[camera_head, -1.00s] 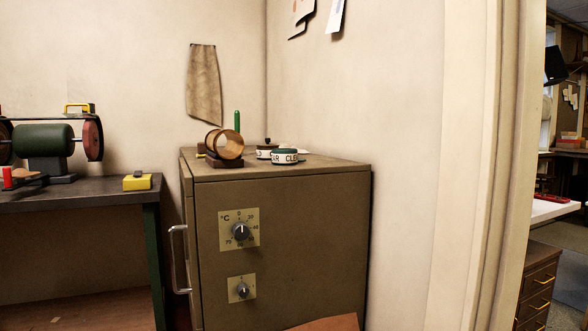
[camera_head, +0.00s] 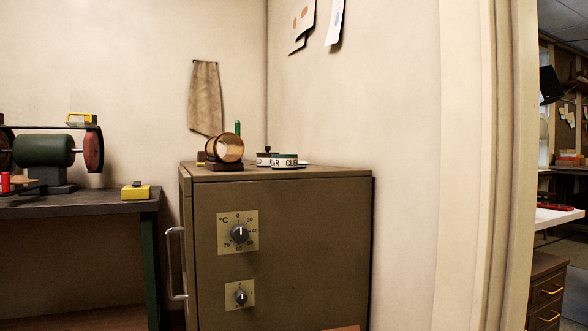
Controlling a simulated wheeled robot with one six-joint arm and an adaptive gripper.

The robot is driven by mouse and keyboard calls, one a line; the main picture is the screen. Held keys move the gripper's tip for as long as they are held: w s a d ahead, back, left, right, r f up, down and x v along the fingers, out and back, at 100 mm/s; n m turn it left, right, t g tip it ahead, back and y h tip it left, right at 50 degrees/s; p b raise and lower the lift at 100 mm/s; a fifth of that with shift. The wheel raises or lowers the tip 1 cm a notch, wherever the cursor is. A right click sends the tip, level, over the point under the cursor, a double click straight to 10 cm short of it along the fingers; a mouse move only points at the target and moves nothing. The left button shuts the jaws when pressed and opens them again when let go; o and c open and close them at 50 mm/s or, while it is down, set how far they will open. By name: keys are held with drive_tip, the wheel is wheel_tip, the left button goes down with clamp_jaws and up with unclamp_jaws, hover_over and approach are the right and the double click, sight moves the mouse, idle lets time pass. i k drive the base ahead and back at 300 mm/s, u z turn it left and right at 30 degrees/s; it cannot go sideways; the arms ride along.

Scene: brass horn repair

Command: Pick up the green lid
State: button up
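A round tin with a white lettered band (camera_head: 289,162) stands on top of a brown metal cabinet (camera_head: 300,215). A thin dark green edge on the tin, the green lid (camera_head: 286,154), shows as its top. A second banded tin (camera_head: 265,159) with a dark knob stands just left of and behind it, partly hidden. The lid's upper face is barely visible at this low angle. My gripper is not in view.
A brass-coloured ring on a dark stand (camera_head: 225,149) and a green upright rod (camera_head: 238,128) stand left of the tins. The cabinet top's right side is clear. A wall is close on the right. A bench with a grinder (camera_head: 45,150) is at left.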

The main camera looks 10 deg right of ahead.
sight(278, 162)
drive_tip(key=u, duration=1.7)
drive_tip(key=i, duration=1.65)
drive_tip(key=z, duration=2.1)
